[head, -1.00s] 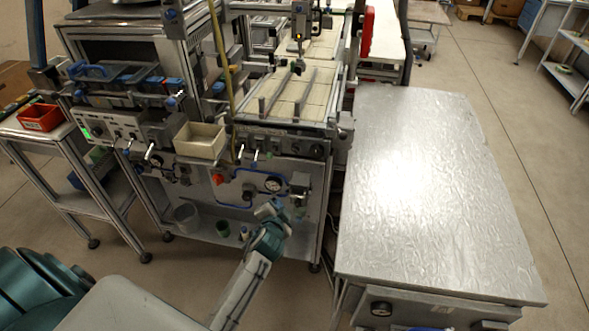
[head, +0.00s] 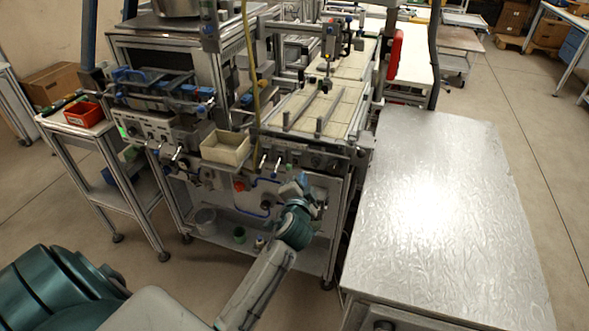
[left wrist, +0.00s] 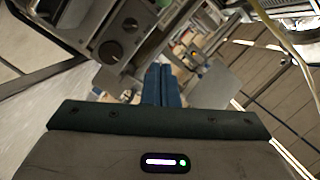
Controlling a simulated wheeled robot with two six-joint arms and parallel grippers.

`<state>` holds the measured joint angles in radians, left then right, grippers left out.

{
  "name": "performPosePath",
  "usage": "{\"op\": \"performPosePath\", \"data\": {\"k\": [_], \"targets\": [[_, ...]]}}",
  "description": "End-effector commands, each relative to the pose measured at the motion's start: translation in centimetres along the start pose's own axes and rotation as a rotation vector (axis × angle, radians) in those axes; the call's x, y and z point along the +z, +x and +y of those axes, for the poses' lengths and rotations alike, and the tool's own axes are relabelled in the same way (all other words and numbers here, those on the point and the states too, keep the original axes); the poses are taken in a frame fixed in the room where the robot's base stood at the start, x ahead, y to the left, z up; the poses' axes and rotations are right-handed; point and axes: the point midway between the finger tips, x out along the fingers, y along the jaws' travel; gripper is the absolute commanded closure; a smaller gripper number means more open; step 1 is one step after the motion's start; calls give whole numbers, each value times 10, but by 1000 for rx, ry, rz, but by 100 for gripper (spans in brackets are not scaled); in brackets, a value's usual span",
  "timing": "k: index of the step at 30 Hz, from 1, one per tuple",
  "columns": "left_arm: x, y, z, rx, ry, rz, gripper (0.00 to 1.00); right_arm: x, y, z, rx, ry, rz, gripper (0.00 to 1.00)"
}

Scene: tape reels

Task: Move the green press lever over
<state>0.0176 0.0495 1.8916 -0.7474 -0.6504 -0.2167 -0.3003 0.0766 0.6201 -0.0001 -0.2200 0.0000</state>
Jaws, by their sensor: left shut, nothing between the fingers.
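My left gripper (head: 303,182) is in front of the machine's front panel, just below the row of small levers. Its blue fingers (left wrist: 162,87) are together and empty in the left wrist view. A small green piece (head: 289,170) shows right beside the fingertips in the head view; it may be the green press lever, but it is too small to be sure. I cannot tell whether the fingers touch it. No green lever can be made out in the left wrist view. My right gripper is not in view.
The machine (head: 325,160) has levers and knobs along its front edge. A cream bin (head: 226,149) hangs there, left of my gripper. A red bin (head: 83,114) stands on the left side table. A metal-topped table (head: 435,200) stands close on the right.

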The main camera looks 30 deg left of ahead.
Motion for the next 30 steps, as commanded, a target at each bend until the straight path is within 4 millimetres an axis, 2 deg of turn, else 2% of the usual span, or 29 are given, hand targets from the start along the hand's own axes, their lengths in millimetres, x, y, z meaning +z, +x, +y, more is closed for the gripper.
{"op": "performPosePath", "data": {"k": [6,11,13,18,30], "targets": [[-2,48,-4,-1,2,0,100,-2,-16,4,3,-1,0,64],[-2,78,-3,0,1,-1,100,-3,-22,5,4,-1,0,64],[14,78,-2,1,6,-3,100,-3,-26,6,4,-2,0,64],[32,83,-1,1,2,-1,100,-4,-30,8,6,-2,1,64],[39,84,0,1,-1,0,100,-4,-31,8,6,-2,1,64]]}}
